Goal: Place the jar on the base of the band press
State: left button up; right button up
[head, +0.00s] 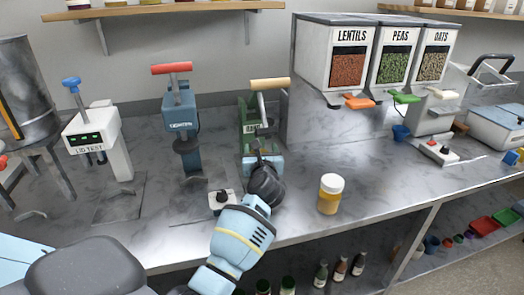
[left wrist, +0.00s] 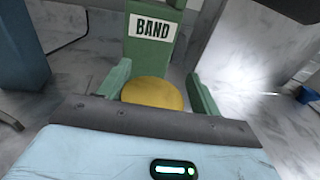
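The jar (head: 330,196), amber-yellow with a white lid, stands upright on the bench near the front edge. The band press (head: 249,115) is green with a wooden handle and stands left of the jar and further back. Its BAND label shows in the left wrist view (left wrist: 151,27), above a round yellow disc (left wrist: 152,93) between two green upright pieces. My left gripper (head: 265,178) is in front of the press and hides part of its base. It is apart from the jar, and its fingers cannot be made out clearly. My right gripper is not in view.
A blue press (head: 181,115) with a red handle and a white lid-test device (head: 97,140) stand to the left. A small switch box (head: 222,200) sits by my left arm. Dispensers (head: 335,60) stand behind the jar.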

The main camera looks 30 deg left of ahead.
pick_arm(q)
jog(key=shift+o, duration=0.7)
jog(key=shift+d+r, duration=0.15)
jog(key=shift+r, duration=0.05)
jog(key=shift+f, duration=0.1)
jog(key=v, duration=1.2)
